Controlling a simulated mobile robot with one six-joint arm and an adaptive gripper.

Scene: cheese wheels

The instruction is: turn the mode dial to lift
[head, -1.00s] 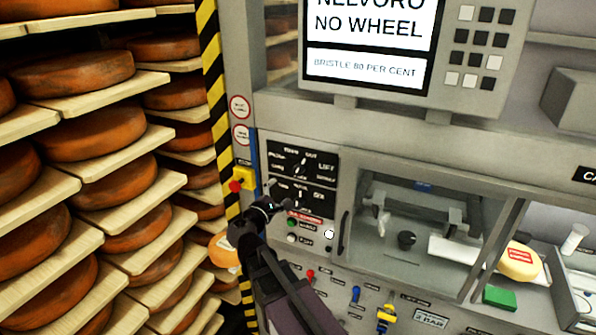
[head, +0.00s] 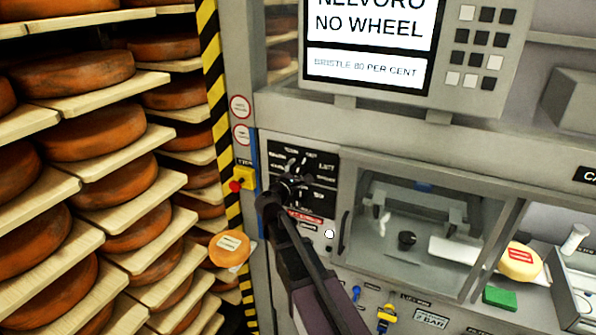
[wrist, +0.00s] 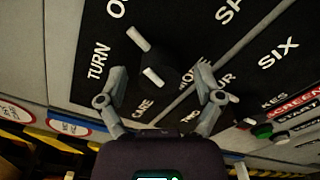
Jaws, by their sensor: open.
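The mode dial is a black knob with white marks (wrist: 150,60) on a black panel with white lettering. In the wrist view it sits between the open fingers of my gripper (wrist: 160,76), with the fingers apart from it on either side. "TURN" and "CARE" are readable near the dial. In the head view the "LIFT" label (head: 327,168) is at the panel's upper right. My gripper (head: 289,186) is in front of the panel there and covers part of the dial. I cannot tell which label the dial points at.
Below the dial is a second set of labels with "SIX" (wrist: 278,53). A red strip and a green button (wrist: 262,131) lie lower. A yellow box with a red button (head: 237,185) is left of the panel. Shelves of cheese wheels (head: 95,135) fill the left.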

